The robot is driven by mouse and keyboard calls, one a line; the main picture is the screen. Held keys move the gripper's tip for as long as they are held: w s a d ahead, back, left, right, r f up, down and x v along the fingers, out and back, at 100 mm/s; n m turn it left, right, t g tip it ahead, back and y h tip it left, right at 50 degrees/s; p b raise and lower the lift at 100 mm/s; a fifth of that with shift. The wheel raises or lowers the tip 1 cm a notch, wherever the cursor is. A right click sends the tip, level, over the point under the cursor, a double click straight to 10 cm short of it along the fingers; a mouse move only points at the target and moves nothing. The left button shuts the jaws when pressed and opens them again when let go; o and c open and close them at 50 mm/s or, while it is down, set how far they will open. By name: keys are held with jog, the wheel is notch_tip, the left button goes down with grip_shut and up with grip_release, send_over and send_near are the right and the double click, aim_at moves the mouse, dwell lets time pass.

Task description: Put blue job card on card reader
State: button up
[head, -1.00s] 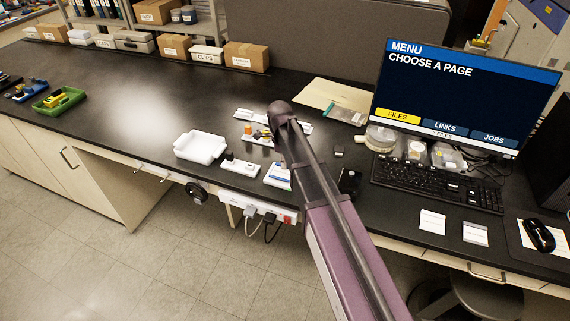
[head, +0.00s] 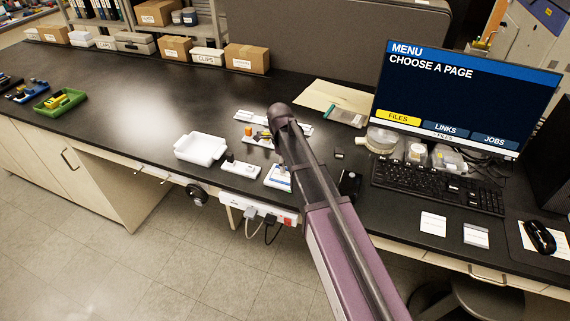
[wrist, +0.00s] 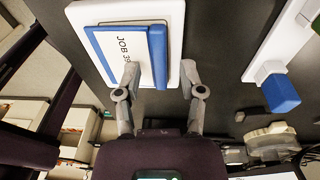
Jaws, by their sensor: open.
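In the head view the card (head: 280,173) shows small at the bench's front edge, beside my arm. My gripper (wrist: 160,72) is open, with one fingertip on each side of the blue strip. I cannot tell whether the fingers touch it. In the head view my arm hides the fingers.
In the head view, a white tray (head: 200,149) and a small white device with a black knob (head: 240,168) are left of the card. The keyboard (head: 437,186) and monitor (head: 460,95) are right. A blue block (wrist: 281,92) on a white strip is right of my gripper.

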notch_tip(320, 180, up, 12)
jog(key=w+a+p, duration=0.1)
jog(key=p, duration=1)
jog(key=shift+p, duration=0.4)
dwell(0.6)
jog(key=s+d+n+t+y, duration=0.1)
jog(key=s+d+n, duration=1.7)
jog(key=n, duration=0.4)
jog(key=shift+d, duration=0.6)
